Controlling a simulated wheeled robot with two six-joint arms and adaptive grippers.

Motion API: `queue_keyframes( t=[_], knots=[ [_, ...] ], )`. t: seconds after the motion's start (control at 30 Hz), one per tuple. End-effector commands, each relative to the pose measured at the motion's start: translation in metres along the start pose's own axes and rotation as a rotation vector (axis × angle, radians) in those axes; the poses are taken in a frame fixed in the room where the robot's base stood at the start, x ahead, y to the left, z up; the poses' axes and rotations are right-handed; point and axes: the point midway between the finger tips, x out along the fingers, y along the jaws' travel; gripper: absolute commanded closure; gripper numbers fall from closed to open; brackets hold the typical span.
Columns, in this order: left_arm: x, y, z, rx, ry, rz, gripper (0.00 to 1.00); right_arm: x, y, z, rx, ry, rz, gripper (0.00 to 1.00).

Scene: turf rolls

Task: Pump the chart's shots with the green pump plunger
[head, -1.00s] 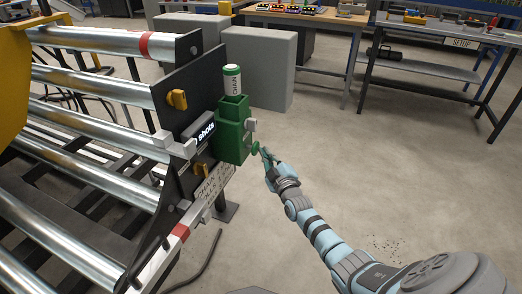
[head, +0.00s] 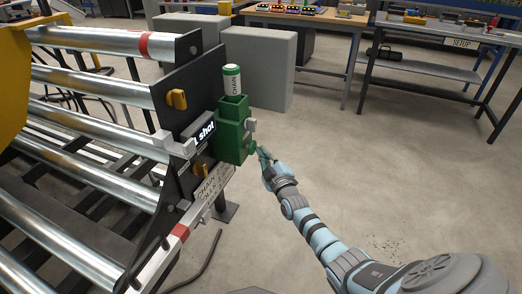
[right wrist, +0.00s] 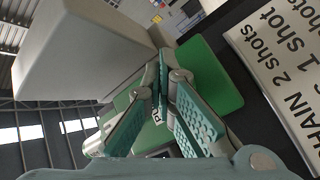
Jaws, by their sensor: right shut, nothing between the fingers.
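The green pump (head: 234,133) is fixed to the dark end plate of the roller frame, with a white bottle labelled CHAIN (head: 232,80) upright on top. My right gripper (head: 262,153) is shut and empty, its fingertips at the pump's right side. My left gripper is not seen.
Steel rollers (head: 88,82) and yellow knobs (head: 177,99) lie left of the pump. Grey cabinets (head: 256,68) and workbenches (head: 300,20) stand behind. The floor right of the pump is clear.

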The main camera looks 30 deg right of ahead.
Motion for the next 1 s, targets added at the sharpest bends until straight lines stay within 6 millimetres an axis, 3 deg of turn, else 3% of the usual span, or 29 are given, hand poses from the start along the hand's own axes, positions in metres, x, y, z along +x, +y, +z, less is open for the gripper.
queue_keyframes(
  t=[1.0],
  knots=[
    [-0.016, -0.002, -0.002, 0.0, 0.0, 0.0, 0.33, -0.025, 0.018, 0.018, 0.0, -0.001, 0.002, 1.0]
  ],
)
